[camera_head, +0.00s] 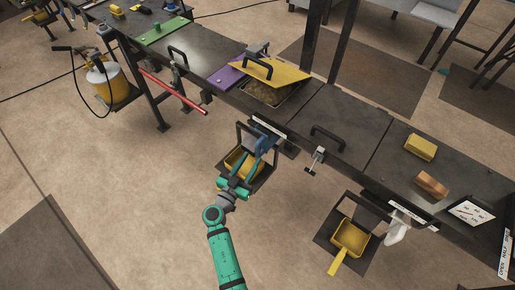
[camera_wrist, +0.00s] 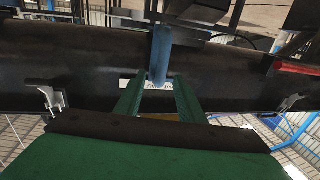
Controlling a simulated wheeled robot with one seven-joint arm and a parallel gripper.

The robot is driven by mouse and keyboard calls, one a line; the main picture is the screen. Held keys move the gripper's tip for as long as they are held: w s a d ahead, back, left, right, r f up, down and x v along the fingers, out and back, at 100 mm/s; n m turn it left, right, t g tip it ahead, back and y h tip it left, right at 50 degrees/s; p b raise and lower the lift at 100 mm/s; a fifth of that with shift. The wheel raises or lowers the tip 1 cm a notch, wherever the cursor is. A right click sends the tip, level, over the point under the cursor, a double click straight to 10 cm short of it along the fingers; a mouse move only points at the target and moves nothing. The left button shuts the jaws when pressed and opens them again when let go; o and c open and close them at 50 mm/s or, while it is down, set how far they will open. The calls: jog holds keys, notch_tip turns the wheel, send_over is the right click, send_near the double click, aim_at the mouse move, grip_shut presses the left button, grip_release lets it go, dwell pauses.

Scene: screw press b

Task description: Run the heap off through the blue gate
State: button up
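The blue gate (camera_head: 262,144) hangs at the bench's front edge, below the box. In the wrist view its blue upright part (camera_wrist: 160,55) stands between my fingertips, with a gap on each side. The heap (camera_head: 268,94) is brown and lies in a sunken box under a tilted yellow lid (camera_head: 275,69) with a black handle. My gripper (camera_head: 243,178) is in front of the gate, with its green fingers apart; they also show in the wrist view (camera_wrist: 158,90). A yellow pan (camera_head: 237,160) sits below the gate, partly hidden by my gripper.
A second yellow pan (camera_head: 350,238) with a handle stands on the right below a white gate (camera_head: 397,230). A red bar (camera_head: 178,92) juts out left of the box. A black-handled bench panel (camera_head: 327,138) lies right of the box. Open floor lies in front.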

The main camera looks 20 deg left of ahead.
aim_at(256, 150)
jog(key=w, duration=0.7)
jog(key=shift+d, duration=0.4)
grip_shut()
